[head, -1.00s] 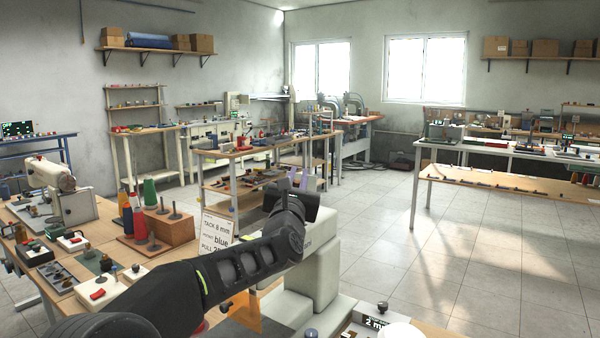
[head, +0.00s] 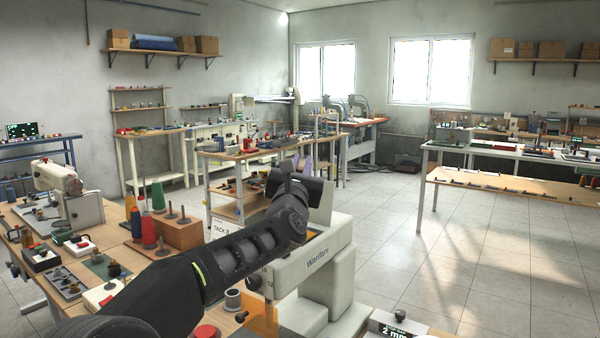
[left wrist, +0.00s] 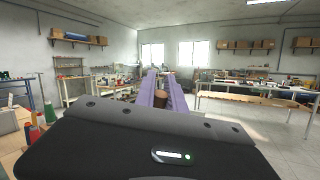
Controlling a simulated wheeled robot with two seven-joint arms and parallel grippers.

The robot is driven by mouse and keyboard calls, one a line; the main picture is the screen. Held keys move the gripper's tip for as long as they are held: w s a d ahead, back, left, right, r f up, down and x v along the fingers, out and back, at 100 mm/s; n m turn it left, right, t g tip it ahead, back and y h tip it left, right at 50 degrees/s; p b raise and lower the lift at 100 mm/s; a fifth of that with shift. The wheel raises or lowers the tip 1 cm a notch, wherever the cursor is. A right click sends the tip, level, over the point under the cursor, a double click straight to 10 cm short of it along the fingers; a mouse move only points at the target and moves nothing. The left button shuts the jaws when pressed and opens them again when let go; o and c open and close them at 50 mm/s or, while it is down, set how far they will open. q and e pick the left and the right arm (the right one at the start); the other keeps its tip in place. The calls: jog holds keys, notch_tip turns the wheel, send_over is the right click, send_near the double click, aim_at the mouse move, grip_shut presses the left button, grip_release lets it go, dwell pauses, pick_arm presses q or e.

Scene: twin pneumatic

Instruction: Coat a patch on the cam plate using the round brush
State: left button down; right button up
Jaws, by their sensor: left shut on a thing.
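The rest of the brush is hidden by the fingers and the gripper body. I cannot make out the cam plate in either view. My right gripper is not in view.
A white sewing machine (head: 325,268) stands just beyond and below my left arm. Thread cones (head: 158,196), a wooden block (head: 178,232) and small devices crowd the bench at left. Further benches stand behind, with a long table (head: 500,183) at right. The tiled floor (head: 400,240) between is clear.

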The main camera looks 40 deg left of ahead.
pick_arm(q)
jog(key=shift+r+p, duration=0.85)
jog(key=shift+r, duration=1.3)
